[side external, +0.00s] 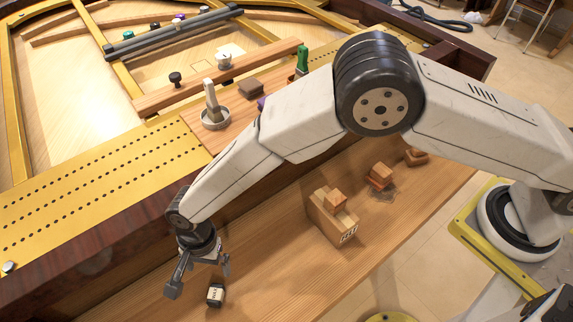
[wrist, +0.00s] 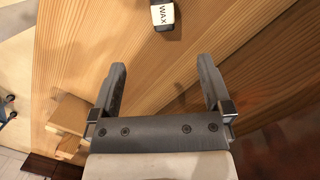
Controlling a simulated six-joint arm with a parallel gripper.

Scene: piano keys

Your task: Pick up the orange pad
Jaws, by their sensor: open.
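My gripper (side external: 200,280) is open and empty over the left part of the wooden shelf, near a small dark block with a white WAX label. In the wrist view its two fingers (wrist: 162,68) stand wide apart with bare wood between them. No clearly orange pad shows in the wrist view. In the side view, an orange-red piece (side external: 378,184) lies in a small stack with a wooden block on top, far to the right of my gripper. I cannot tell for sure whether it is the pad.
The wax block (side external: 215,295) also shows in the wrist view (wrist: 162,15). A labelled wooden box (side external: 331,216) with blocks on top stands mid-shelf. Another reddish-brown block (side external: 417,157) lies farther right. The gold, hole-lined frame (side external: 70,208) runs behind. Bare shelf lies between gripper and box.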

